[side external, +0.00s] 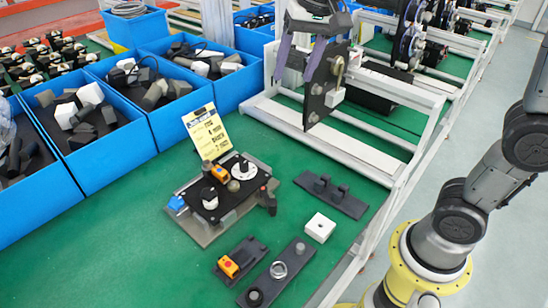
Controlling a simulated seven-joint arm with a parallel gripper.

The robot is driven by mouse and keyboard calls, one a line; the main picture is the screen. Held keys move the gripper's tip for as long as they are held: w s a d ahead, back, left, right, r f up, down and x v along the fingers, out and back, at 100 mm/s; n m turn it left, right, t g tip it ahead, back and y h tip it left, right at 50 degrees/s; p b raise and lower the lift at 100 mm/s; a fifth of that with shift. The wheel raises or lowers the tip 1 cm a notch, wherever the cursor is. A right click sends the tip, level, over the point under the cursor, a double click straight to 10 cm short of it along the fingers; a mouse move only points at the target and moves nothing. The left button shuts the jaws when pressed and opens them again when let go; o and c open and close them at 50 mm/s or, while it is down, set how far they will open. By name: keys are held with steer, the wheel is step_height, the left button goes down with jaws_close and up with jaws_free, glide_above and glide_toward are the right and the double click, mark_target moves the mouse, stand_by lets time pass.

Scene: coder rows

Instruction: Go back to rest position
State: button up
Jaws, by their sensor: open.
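My gripper (293,78) is at the top centre, above the white metal frame. Its two purple fingers point down and stand apart, with nothing visible between them. A dark plate (318,100) with a brass-coloured round part and a small white block stands upright just right of the fingers. I cannot tell whether the right finger touches it. An assembly on a grey base plate (202,236) sits on the green table below, with knobs, an orange-yellow part and a blue part on it.
Blue bins (108,150) of black and white parts line the left. A yellow label card (207,133) stands behind the assembly. A dark bracket (330,194), a white box (319,228) and dark plates (279,270) lie in front. The white frame (330,150) edges the right.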

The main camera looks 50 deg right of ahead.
steer(key=s+d+f+n+t, duration=0.2)
steer(key=s+d+n, duration=0.1)
steer(key=s, duration=1.1)
steer(key=s+f+n, duration=0.4)
steer(key=s+f, duration=0.1)
steer(key=f, duration=0.1)
steer(key=shift+s+f+t, duration=0.15)
steer(key=shift+f+t, duration=0.15)
steer(key=shift+f, duration=0.1)
